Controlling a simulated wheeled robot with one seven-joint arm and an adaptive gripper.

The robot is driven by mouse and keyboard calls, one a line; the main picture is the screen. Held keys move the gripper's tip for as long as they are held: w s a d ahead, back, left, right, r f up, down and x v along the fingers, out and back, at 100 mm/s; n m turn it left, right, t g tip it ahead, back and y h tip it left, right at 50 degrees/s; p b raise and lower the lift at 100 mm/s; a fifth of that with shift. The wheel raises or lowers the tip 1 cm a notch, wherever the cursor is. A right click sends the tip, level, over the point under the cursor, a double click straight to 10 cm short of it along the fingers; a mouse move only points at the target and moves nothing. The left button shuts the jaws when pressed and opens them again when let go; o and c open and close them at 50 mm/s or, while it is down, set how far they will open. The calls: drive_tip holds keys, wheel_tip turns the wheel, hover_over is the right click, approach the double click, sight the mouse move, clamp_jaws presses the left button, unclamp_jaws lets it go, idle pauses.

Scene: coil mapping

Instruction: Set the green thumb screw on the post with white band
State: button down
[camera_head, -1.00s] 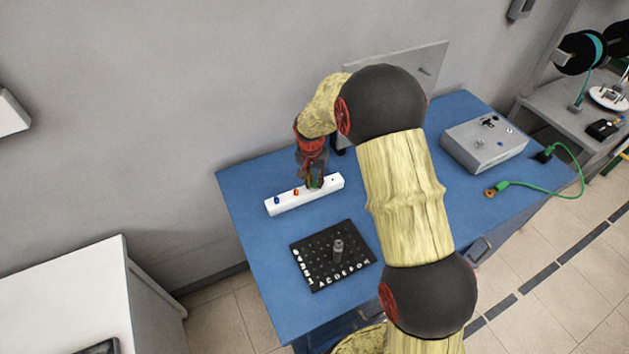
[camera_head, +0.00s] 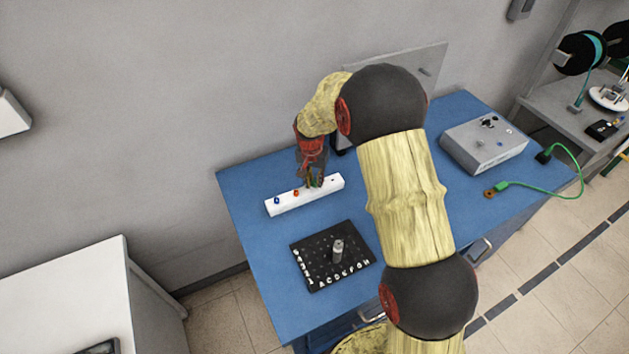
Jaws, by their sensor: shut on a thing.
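My gripper (camera_head: 314,184) points down at the white block (camera_head: 290,203) on the blue table. It is shut on the green thumb screw (camera_head: 318,182), of which only a small bit shows between the fingers. I cannot tell whether the screw still touches the block. A blue screw (camera_head: 277,201) and a red screw (camera_head: 296,193) stand in the block to the left of my gripper. A grey post (camera_head: 338,251) stands on the black lettered board (camera_head: 313,281) in front of the block. A white band on a post cannot be made out at this size.
A grey box (camera_head: 478,152) with small fittings stands at the right of the blue table (camera_head: 265,262). A green cable (camera_head: 540,195) lies beside it. A grey panel (camera_head: 436,68) stands at the back. The table left of the board is clear.

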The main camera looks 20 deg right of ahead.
sight(315, 183)
drive_tip(key=shift+r+p, duration=0.7)
drive_tip(key=shift+r, duration=0.7)
drive_tip(key=shift+r+p, duration=0.85)
drive_tip(key=shift+r, duration=0.85)
